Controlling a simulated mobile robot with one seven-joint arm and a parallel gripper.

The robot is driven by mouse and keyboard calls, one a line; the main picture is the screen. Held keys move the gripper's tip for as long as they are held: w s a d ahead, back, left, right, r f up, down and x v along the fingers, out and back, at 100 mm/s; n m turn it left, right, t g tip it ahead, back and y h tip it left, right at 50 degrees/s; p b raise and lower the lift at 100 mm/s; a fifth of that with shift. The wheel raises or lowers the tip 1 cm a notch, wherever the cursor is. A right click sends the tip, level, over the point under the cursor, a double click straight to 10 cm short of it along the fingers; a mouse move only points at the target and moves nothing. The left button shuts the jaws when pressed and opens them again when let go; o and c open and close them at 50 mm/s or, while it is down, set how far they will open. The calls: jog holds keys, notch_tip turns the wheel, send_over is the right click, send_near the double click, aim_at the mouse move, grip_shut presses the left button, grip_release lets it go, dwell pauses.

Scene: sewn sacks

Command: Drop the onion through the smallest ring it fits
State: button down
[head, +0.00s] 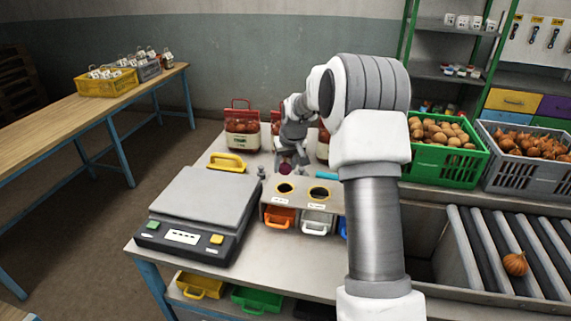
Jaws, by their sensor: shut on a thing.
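My gripper (287,163) is shut on a small dark red onion (285,170). It holds the onion just above and behind the ring board (302,203), near the left ring (285,188). The ring labels are too small to read. An orange bin (280,218) and a white bin (317,223) sit below these rings. A blue bin (343,228) shows partly at the right. My arm hides the right end of the board, so I cannot tell what rings are there.
Filled sacks (242,130) stand at the back. A green crate (444,171), a grey crate (494,173) and a brown onion (515,263) on rollers (483,250) are at right.

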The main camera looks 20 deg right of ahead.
jog(key=shift+f+b, duration=1.45)
jog(key=shift+f, duration=1.4)
jog(key=shift+c, duration=1.1)
grip_release()
jog(key=v, duration=1.7)
jog(key=shift+r+b, duration=0.25)
jog(key=shift+b, duration=0.05)
